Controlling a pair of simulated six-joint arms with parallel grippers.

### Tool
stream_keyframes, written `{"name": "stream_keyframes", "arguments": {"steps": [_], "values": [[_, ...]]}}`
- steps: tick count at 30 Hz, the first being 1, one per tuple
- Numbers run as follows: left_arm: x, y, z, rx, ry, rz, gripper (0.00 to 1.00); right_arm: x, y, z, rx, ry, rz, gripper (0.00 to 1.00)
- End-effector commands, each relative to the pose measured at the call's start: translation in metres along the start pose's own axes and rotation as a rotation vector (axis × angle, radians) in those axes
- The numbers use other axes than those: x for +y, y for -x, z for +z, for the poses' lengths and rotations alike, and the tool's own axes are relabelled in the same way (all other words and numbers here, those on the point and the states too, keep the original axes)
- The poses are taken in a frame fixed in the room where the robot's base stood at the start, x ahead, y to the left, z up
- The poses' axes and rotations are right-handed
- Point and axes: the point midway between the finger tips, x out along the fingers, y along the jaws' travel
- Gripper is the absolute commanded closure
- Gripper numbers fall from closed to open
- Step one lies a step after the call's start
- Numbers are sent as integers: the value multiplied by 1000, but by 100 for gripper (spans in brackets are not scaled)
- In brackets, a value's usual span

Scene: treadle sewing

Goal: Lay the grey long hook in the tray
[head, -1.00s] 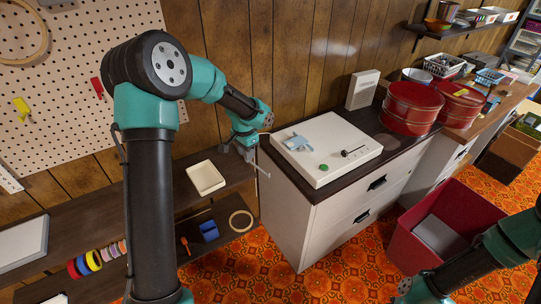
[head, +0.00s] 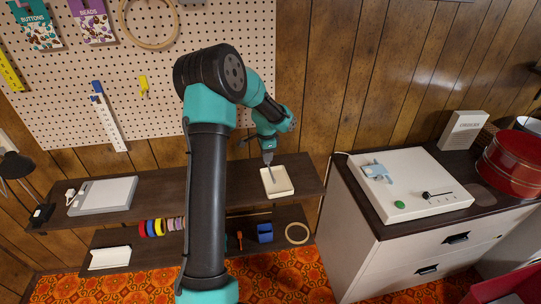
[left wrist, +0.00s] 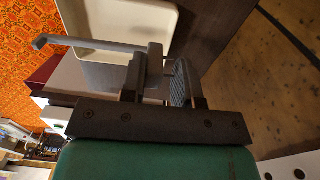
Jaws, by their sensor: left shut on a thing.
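The cream tray (head: 284,187) sits on the dark upper shelf below the pegboard wall. My left gripper (head: 267,158) is above the tray's back left part and is shut on the grey long hook (head: 271,180). In the left wrist view the hook (left wrist: 95,44) runs out leftward from the fingers (left wrist: 158,80), with its bent end at the far left. It passes in front of the tray (left wrist: 118,18). Whether the hook touches the tray floor is hard to tell. My right gripper is out of view.
The lower shelf holds thread spools (head: 160,227), a blue box (head: 265,233) and a hoop (head: 297,233). The shelf (head: 232,182) left of the tray looks clear.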

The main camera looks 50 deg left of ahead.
Motion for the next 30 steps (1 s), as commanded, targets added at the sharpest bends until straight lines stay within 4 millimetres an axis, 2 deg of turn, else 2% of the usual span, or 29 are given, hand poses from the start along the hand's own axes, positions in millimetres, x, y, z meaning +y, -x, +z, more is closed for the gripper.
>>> {"name": "stream_keyframes", "arguments": {"steps": [11, 30], "values": [[0, -6, 0, -1, 0, 1, 93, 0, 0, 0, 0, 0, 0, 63], [0, -40, 0, -1, 1, 1, 93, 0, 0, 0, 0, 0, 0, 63]]}}
